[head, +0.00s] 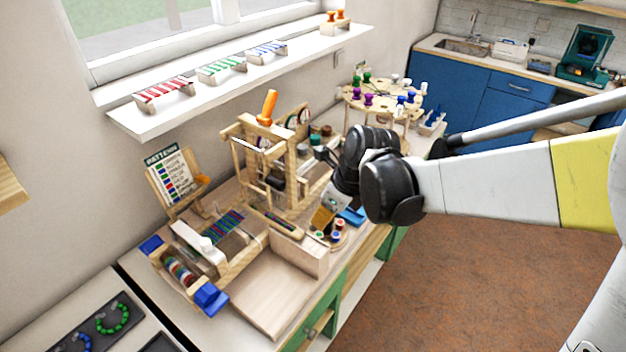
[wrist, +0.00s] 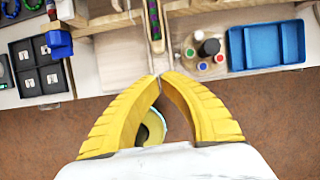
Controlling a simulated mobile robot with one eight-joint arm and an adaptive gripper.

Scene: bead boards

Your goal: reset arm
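My gripper (wrist: 160,76) shows in the wrist view with its two yellow fingers converging until the tips meet; no held object shows between the tips. In the head view my gripper (head: 322,216) hangs over the front of the workbench, partly hidden by my arm. A wooden bar with a dark, coloured-bead strip (wrist: 154,22) lies just beyond the fingertips in the wrist view. A round wooden stand with coloured caps (head: 330,236) is close to the gripper; it also shows in the wrist view (wrist: 205,68), right of the tips.
A blue tray (wrist: 236,50) lies right of the stand. The wooden loom frame (head: 240,135) rises behind the gripper. A pattern board (head: 170,178) stands at left, and a tiered spool stand (head: 385,108) farther back. Open brown floor (head: 450,290) lies in front of the bench.

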